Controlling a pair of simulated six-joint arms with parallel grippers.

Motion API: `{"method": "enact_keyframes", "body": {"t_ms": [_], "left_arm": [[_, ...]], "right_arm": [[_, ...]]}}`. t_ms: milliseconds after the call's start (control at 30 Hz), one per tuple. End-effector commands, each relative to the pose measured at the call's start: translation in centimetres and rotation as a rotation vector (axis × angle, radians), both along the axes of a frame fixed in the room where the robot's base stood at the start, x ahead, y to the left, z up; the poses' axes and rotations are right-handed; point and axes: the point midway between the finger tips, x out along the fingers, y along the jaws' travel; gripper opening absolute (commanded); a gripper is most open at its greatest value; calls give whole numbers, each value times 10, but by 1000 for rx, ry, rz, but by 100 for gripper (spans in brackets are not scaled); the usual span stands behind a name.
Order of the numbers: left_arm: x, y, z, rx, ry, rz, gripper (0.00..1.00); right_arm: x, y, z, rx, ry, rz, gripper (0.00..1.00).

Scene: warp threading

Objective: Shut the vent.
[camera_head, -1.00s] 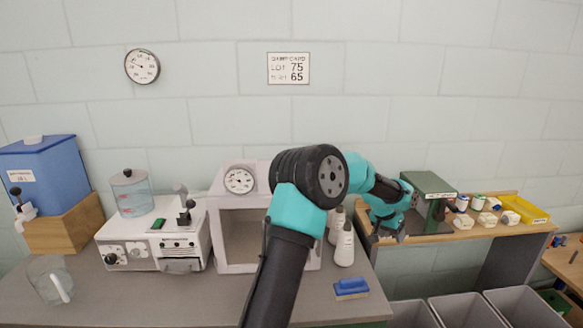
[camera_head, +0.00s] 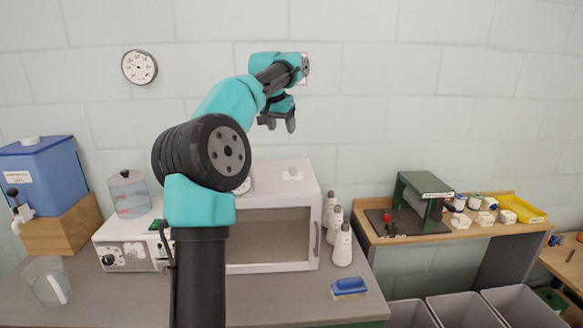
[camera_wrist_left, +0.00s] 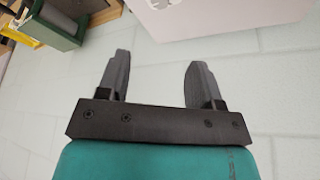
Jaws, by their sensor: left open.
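The white cabinet (camera_head: 307,192) with a glass front stands on the counter, its door closed. A small pale round fitting (camera_head: 292,174) on its top looks like the vent; it is too small to tell whether it is open. In the left wrist view the cabinet's top (camera_wrist_left: 225,15) is at the upper edge, with part of the pale fitting (camera_wrist_left: 165,3). My left gripper (camera_head: 278,123) is open and empty, in the air above the cabinet top, fingers pointing down. Its two fingers show apart in the left wrist view (camera_wrist_left: 158,65). My right gripper is not in view.
White bottles (camera_head: 342,243) stand right of the cabinet, and a blue brush (camera_head: 349,287) lies in front of them. A white machine (camera_head: 130,243) is on the left. A green press (camera_head: 424,198) stands on the right bench. The wall is close behind.

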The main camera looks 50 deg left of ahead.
Motion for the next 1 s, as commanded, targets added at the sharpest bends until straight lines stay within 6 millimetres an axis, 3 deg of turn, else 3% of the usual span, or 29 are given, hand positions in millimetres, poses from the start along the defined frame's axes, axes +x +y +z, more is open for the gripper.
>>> {"method": "enact_keyframes", "body": {"t_ms": [267,1000], "left_arm": [[6,2,-16,-1,2,0,60],[51,17,-129,-2,2,0,60]], "right_arm": [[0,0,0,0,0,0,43],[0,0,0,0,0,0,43]]}}
